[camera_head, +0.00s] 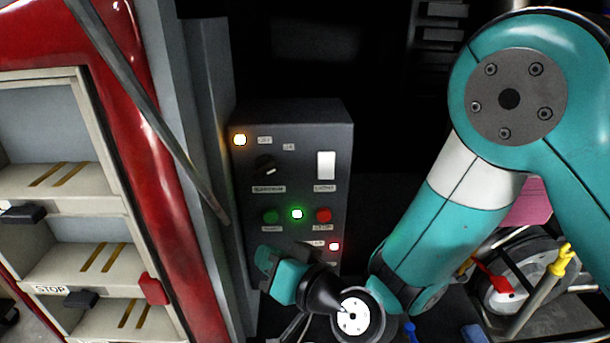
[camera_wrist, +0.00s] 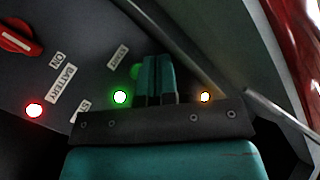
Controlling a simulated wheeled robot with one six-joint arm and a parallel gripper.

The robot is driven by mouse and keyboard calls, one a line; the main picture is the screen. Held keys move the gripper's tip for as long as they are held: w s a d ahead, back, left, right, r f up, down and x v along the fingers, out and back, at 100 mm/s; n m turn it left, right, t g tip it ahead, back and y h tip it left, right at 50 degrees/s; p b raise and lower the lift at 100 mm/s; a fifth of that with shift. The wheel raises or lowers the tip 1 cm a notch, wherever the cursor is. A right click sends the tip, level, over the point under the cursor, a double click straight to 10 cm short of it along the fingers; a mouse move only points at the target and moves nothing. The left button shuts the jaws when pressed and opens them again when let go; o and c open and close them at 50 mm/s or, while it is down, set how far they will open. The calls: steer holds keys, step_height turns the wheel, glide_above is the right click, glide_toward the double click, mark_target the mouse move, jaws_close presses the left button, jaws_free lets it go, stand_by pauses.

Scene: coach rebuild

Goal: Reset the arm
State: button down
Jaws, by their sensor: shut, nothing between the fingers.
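My gripper (camera_head: 265,259) is in front of the lower left of a grey control box (camera_head: 295,115) in the head view. In the wrist view its two teal fingers (camera_wrist: 155,62) are closed together with nothing between them. They partly cover a green button (camera_wrist: 135,71). My teal arm fills the right of the head view. The box carries a black rotary knob (camera_head: 265,167), a white switch (camera_head: 326,165), a green button (camera_head: 270,216) and a red button (camera_head: 323,215). I cannot tell whether the fingertips touch the panel.
Amber (camera_head: 239,140), green (camera_head: 297,214) and red (camera_head: 334,246) lamps are lit on the box. A red knob (camera_wrist: 18,40) shows in the wrist view. Left stand a grey bar (camera_head: 150,110), red coach bodywork (camera_head: 160,200) and entry steps (camera_head: 80,262). A wheel-like part (camera_head: 515,290) lies lower right.

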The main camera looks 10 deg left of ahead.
steer(key=s+d+r+n+g+h+b, duration=0.25)
steer(key=d+r+n+g, duration=0.2)
steer(key=d, duration=0.35)
steer(key=s+d+g+h+b, duration=0.1)
steer(key=s+d+h, duration=0.1)
steer(key=d, duration=0.4)
steer(key=s+d+r+m+g+h+b, duration=0.1)
steer(key=s+d+h, duration=0.2)
steer(key=s+d, duration=0.2)
steer(key=s+d+m+g+h+b, duration=0.1)
steer(key=s+d+g+h, duration=0.1)
steer(key=d, duration=0.7)
steer(key=shift+s+d+r, duration=0.15)
steer(key=shift+s+d, duration=0.05)
steer(key=shift+s, duration=0.6)
